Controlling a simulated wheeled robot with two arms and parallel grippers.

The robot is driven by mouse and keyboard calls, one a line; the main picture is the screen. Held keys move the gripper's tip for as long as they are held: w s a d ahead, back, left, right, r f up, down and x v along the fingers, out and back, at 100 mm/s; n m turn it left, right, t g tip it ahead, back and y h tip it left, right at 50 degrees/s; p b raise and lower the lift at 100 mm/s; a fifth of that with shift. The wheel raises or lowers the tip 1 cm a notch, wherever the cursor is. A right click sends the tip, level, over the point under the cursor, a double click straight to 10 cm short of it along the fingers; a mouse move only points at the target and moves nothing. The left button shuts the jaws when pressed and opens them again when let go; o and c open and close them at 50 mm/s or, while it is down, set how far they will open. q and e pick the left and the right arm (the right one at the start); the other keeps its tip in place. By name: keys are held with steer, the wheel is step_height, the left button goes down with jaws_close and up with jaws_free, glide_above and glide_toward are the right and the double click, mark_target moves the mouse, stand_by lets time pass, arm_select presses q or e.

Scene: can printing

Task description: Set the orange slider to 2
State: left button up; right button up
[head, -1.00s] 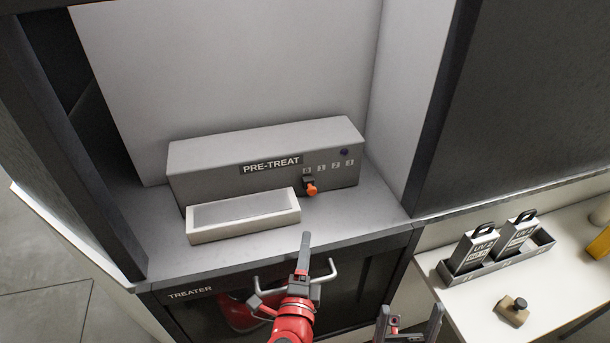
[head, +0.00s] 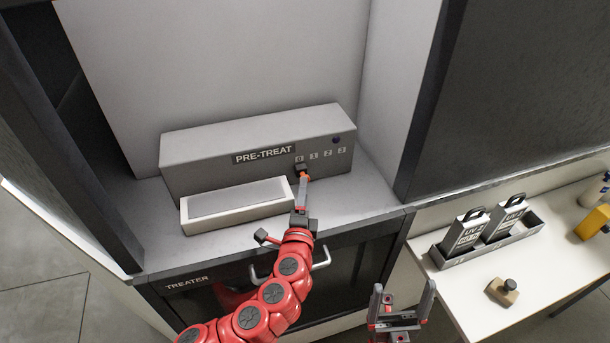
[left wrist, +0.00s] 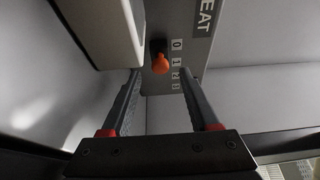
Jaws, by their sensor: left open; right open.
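The orange slider (head: 306,177) is on the front of the grey PRE-TREAT box (head: 250,150), below the 0 of its 0-to-3 scale. My left gripper (head: 303,183) is open in front of it and partly covers it in the head view. In the left wrist view the slider's orange knob (left wrist: 160,64) shows between and just beyond the two open fingertips (left wrist: 162,74). I cannot tell whether a finger touches it. My right gripper (head: 403,290) is open and empty, low in the head view, apart from the box.
A white tray (head: 186,218) stands before the box, just left of my left gripper. The TREATER cabinet (head: 230,270) has a handle below the shelf edge. On the right, a white table (head: 470,290) holds UV cartridges in a rack (head: 440,259) and a stamp-like object (head: 502,292).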

mark_target(303, 174)
arm_select(q)
steer(key=shift+w+d+p, duration=0.15)
steer(key=shift+w+p, duration=0.2)
steer(key=shift+w, duration=1)
steer(key=shift+w+d+p, duration=0.1)
steer(key=shift+w+p, duration=0.2)
steer(key=shift+w, duration=1)
steer(key=shift+c, duration=0.3)
jaws_close()
